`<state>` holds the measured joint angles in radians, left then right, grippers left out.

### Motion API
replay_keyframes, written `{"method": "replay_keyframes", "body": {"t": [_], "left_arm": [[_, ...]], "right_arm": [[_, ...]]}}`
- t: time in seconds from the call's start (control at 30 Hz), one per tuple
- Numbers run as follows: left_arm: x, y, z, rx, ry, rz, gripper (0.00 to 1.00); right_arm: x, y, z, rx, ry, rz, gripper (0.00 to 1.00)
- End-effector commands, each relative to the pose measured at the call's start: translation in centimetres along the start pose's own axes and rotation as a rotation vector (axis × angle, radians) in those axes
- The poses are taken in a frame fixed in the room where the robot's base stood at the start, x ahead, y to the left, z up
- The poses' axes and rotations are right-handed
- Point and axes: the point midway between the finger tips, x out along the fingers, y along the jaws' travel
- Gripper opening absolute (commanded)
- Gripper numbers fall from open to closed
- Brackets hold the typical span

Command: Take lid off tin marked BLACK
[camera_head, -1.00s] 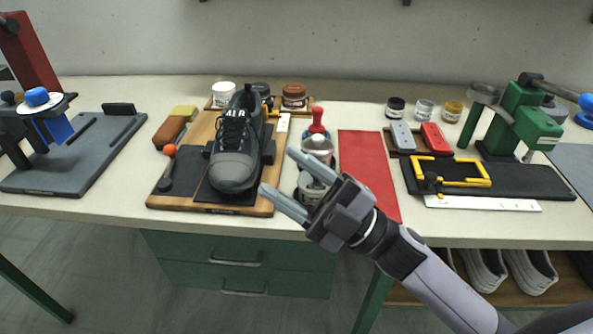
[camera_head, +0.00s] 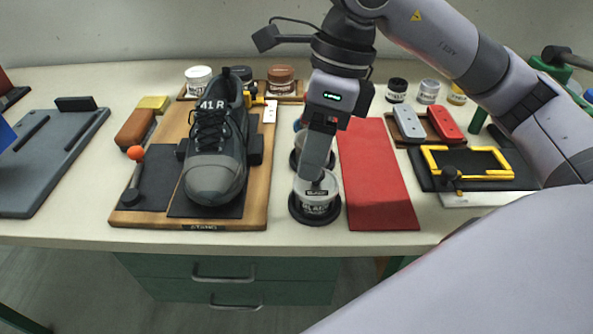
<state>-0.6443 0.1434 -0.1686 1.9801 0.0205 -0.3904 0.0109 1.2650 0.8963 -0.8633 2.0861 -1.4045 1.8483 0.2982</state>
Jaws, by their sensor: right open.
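The tin marked BLACK (camera_head: 318,208) stands upright on a dark round base near the front of the table, between the shoe board and the red mat. Its pale lid (camera_head: 329,183) is on top, partly hidden by my gripper. My right gripper (camera_head: 318,176) points down over the lid, its fingers open. I cannot tell whether the fingertips touch the lid. Another container (camera_head: 299,157) stands just behind, mostly hidden by the gripper. My left gripper is not in view.
A grey shoe (camera_head: 215,160) sits on a wooden board (camera_head: 256,190) left of the tin. A red mat (camera_head: 375,180) lies to the right. Jars (camera_head: 281,79) stand behind. A yellow frame (camera_head: 470,176) and red and grey blocks (camera_head: 443,123) lie further right.

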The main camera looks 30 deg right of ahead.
Motion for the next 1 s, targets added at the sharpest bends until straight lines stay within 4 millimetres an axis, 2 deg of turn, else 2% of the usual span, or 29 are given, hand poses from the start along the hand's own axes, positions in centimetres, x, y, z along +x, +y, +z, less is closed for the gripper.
{"method": "replay_keyframes", "body": {"t": [0.1,0.23,0.47,0.7,0.83,1.0], "left_arm": [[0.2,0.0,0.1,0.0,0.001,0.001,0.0],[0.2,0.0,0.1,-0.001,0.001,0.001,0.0],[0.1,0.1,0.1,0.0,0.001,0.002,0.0],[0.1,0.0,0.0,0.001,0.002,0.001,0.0],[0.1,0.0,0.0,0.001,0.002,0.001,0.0],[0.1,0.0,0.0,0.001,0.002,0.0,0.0]], "right_arm": [[-1.4,-1.8,-1.2,0.03,0.04,-0.12,0.55],[-1.6,-2.6,-1.9,0.046,0.061,-0.164,0.55],[0.8,-2.8,-2.1,0.046,0.065,-0.163,0.55],[4.3,-3.0,-2.4,0.046,0.062,-0.162,0.55],[5.1,-3.1,-2.4,0.045,0.06,-0.163,0.55],[5.1,-3.1,-2.3,0.044,0.059,-0.163,0.55]]}}
